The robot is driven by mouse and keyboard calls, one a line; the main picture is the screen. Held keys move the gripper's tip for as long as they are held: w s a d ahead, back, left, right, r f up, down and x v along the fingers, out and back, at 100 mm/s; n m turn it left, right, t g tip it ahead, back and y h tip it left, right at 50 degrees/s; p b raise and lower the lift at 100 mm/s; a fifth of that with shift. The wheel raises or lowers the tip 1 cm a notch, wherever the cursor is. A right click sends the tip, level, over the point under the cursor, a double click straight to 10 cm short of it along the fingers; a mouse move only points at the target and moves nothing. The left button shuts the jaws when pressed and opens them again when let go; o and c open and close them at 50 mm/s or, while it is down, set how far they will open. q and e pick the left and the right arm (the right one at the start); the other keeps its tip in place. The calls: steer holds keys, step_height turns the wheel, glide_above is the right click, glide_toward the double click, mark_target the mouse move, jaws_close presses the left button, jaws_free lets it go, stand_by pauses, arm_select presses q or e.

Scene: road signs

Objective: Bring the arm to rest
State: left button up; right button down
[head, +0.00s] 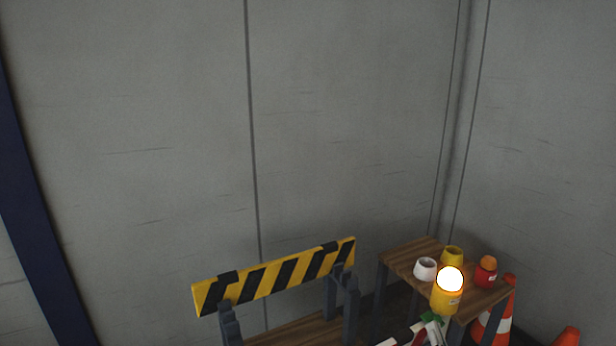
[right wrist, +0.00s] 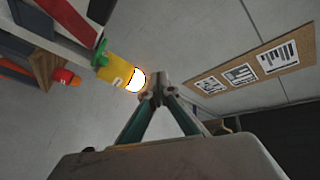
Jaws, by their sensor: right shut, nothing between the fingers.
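My right gripper (right wrist: 158,88) shows in the right wrist view, its teal fingers shut together at the tips with nothing between them. A yellow lamp (right wrist: 115,70) with a brightly lit dome is just left of the fingertips in that picture, and no grip on it shows. In the head view the lamp (head: 445,300) stands upright at the lower right, above a green piece (head: 432,319) and a red-and-white part cut off by the bottom edge. I cannot make out the right gripper clearly in the head view. My left gripper is in neither view.
A wooden table (head: 408,254) holds a white cup (head: 425,269), a yellow one (head: 453,254) and a red lamp (head: 486,272). A yellow-black barrier board (head: 275,279) stands left of it. Traffic cones (head: 503,322) are at right. A picture board (right wrist: 205,82) hangs on the wall.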

steer(key=s+a+f+n+g+y, duration=0.2)
steer(key=s+a+f+n+g, duration=0.3)
steer(key=s+f, duration=0.5)
steer(key=s+a+f+n+g+y, duration=0.2)
steer(key=s+a+f+n+g, duration=0.3)
steer(key=f, duration=1)
steer(key=s+a+n, duration=0.1)
steer(key=s+n, duration=0.2)
steer(key=s, duration=0.2)
steer(key=shift+a+f, duration=0.35)
steer(key=shift+a, duration=0.05)
